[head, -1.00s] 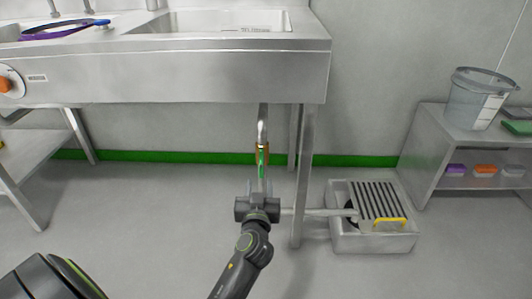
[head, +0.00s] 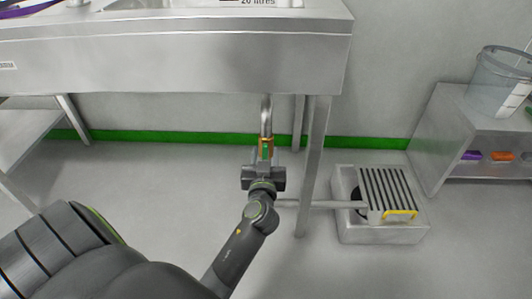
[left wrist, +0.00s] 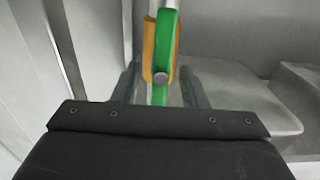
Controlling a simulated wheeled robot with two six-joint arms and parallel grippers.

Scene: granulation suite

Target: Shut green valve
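The green valve has a green lever (head: 265,150) on a brass body on the drain pipe (head: 266,115) under the sink. In the left wrist view the green lever (left wrist: 166,45) stands upright, roughly in line with the pipe, with the brass body (left wrist: 149,50) behind it and a round bolt on it. My left gripper (head: 264,160) is just below and in front of the valve. In the left wrist view its fingers (left wrist: 160,90) stand apart on either side of the lever's lower part, with gaps showing. My right gripper is not in view.
The steel sink (head: 200,55) hangs over the valve. A table leg (head: 312,165) stands close to its right. A floor drain box (head: 380,235) with a slatted grate sits to the right, with a pipe leading to it. A shelf unit (head: 430,135) with a clear bucket (head: 497,85) stands farther right.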

